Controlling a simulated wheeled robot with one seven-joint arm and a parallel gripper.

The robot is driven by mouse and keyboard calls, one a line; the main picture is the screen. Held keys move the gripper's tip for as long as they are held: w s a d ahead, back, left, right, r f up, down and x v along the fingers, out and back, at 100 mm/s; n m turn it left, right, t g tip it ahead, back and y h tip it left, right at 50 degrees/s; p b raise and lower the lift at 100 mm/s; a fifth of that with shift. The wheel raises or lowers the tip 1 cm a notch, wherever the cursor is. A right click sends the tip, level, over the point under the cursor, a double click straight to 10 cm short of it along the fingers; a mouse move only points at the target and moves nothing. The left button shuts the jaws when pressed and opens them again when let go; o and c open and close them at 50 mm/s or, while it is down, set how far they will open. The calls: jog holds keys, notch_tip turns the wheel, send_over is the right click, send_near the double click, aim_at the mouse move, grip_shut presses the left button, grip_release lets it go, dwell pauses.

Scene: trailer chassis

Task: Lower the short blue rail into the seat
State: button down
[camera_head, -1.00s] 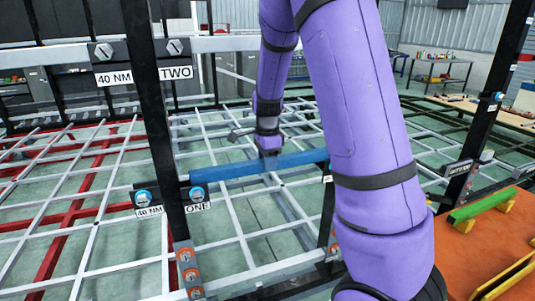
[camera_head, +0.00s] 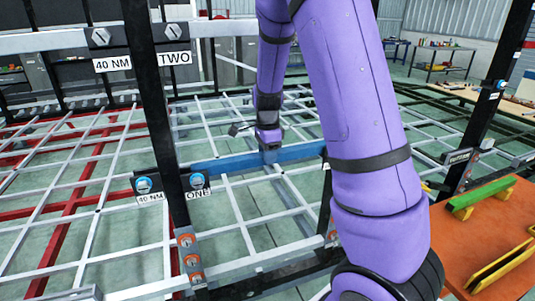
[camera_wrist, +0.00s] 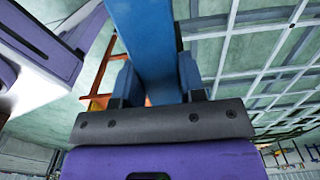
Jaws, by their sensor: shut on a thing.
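The short blue rail (camera_head: 240,159) spans roughly level from the left black post (camera_head: 165,125) toward the right black upright, partly behind my purple arm. My gripper (camera_head: 270,148) points down and is shut on the rail near its middle. In the wrist view the blue rail (camera_wrist: 143,40) runs away between the two blue fingers of my gripper (camera_wrist: 155,85). The left end of the rail is close to the post beside the ONE label (camera_head: 198,193); I cannot tell whether it touches. The right end and the seat there are hidden by my arm.
A TWO label (camera_head: 175,72) is on the upper beam. An orange table (camera_head: 490,235) at the right holds a green rail (camera_head: 480,198) and a yellow rail (camera_head: 500,268). White grid bars lie below the blue rail. A workbench (camera_head: 440,65) stands far back.

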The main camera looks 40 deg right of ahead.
jog(key=shift+f, duration=0.15)
jog(key=c, duration=0.6)
grip_release()
